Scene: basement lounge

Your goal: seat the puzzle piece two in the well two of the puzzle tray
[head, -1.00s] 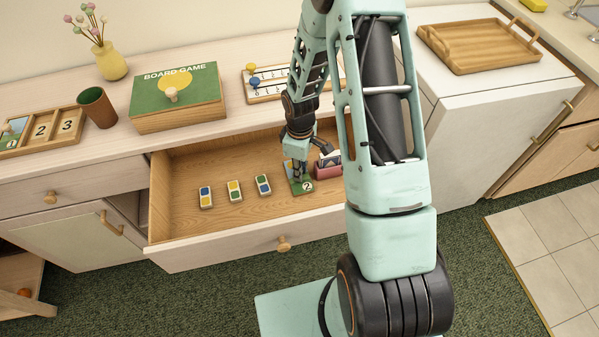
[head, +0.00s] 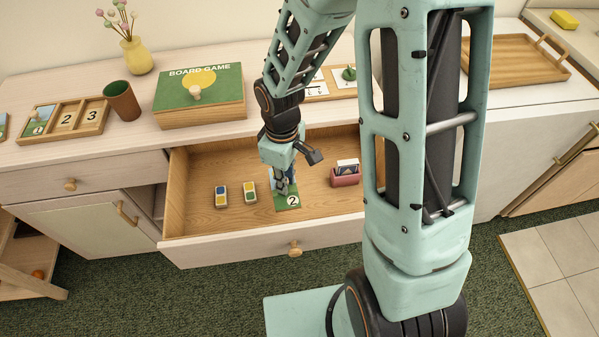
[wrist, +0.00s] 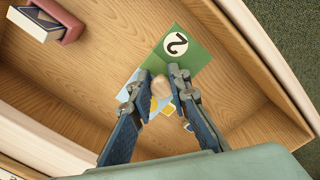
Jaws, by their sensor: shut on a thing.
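Puzzle piece two (head: 287,203) is a green picture tile with a white disc marked 2. It is over the open drawer, and its height above the floor is hard to judge. My gripper (head: 284,187) is shut on its pale knob. In the wrist view the fingers (wrist: 158,84) sit on both sides of the knob (wrist: 160,87), with the piece (wrist: 205,58) reaching out beyond them. The puzzle tray (head: 103,128) lies on the counter at the left. A picture piece sits in its left well; well two (head: 68,121), marked 2, and the well marked 3 are empty.
Two dominoes (head: 221,195) lie in the drawer (head: 205,222) left of the piece. A red card holder (head: 345,178) stands to its right. A brown cup (head: 122,101), a board game box (head: 200,95) and a yellow vase (head: 137,57) stand on the counter.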

